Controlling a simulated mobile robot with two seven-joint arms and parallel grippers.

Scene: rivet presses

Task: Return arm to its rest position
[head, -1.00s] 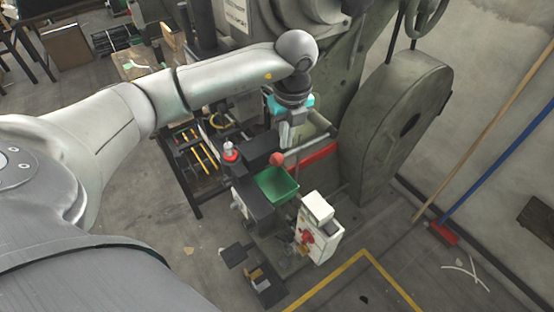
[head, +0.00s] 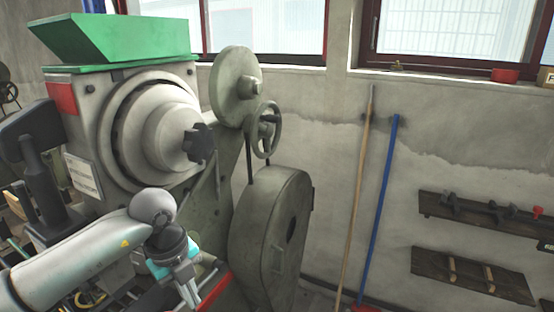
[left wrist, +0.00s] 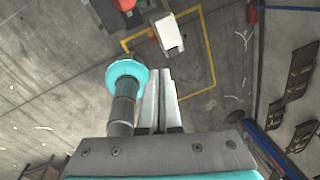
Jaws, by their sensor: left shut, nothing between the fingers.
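My left arm (head: 75,258) comes in from the lower left in the head view and reaches in front of the large grey press (head: 165,125). My left gripper (head: 190,296) points down beside the press's lower front, near a red bar (head: 214,290). In the left wrist view its two pale fingers (left wrist: 158,80) lie together, shut and empty, with open air and floor beyond them. My right gripper is in neither view now.
The press carries a green hopper (head: 125,40), a handwheel (head: 266,130) and a large wheel guard (head: 272,240). A blue-handled broom (head: 378,210) and a wooden pole (head: 358,190) lean on the wall. A white box (left wrist: 169,33) stands below the gripper.

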